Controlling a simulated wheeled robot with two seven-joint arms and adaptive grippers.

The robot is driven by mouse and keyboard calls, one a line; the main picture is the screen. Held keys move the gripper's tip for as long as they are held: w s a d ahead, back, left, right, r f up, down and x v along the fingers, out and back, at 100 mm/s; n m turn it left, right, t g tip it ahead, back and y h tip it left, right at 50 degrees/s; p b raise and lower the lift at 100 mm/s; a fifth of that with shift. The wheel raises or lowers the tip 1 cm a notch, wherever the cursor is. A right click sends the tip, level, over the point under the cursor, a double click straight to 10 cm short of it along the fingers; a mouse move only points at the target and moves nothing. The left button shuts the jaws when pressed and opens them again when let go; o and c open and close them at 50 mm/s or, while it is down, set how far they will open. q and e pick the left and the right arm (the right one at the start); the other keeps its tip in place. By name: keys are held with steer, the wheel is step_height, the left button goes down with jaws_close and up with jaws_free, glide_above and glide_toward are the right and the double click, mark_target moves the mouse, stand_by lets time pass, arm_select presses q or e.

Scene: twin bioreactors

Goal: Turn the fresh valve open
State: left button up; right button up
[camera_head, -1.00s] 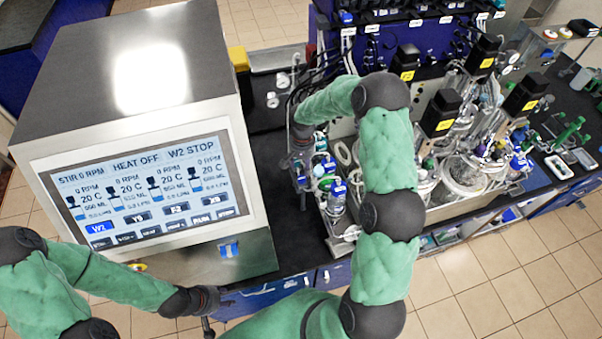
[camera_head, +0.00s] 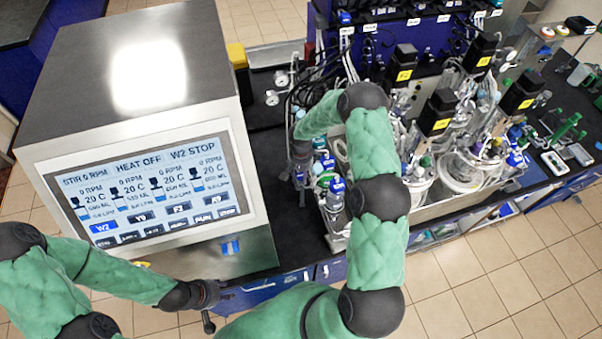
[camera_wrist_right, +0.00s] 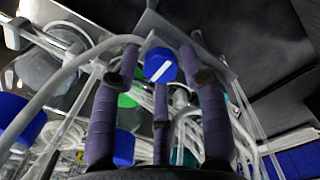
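A blue valve knob (camera_wrist_right: 160,66) with a white line across it shows in the right wrist view; no label identifies it as the fresh valve. My right gripper (camera_wrist_right: 160,75) has its purple-wrapped fingers spread around this knob, with visible gaps on both sides. In the head view my right gripper (camera_head: 301,158) points down at the left end of the bottle group; its fingertips are hard to make out. A blue cap or knob (camera_head: 337,187) shows just right of it. My left gripper (camera_head: 208,305) is low by the cabinet front, its fingers unclear.
A large box with a lit screen (camera_head: 150,190) stands on the left. Glass vessels with black motor heads (camera_head: 440,110) crowd the bench to the right. Loose tubing and cables hang behind my right gripper. More blue caps (camera_wrist_right: 18,118) and tubing lie close to its fingers.

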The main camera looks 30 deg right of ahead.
jaws_close()
steer(key=n+b, duration=0.3)
steer(key=shift+f+b, duration=0.2)
steer(key=shift+b, duration=0.1)
steer(key=n+b, duration=0.3)
steer(key=n, duration=0.1)
steer(key=shift+n, duration=0.3)
steer(key=n+b, duration=0.1)
steer(key=n, duration=0.1)
steer(key=shift+r+n+b, duration=0.1)
steer(key=shift+n+b, duration=0.2)
steer(key=shift+b, duration=0.1)
steer(key=n+b, duration=0.1)
steer(key=n, duration=0.1)
steer(key=shift+n, duration=0.4)
steer(key=n+b, duration=0.1)
steer(key=n, duration=0.3)
steer(key=shift+n, duration=0.4)
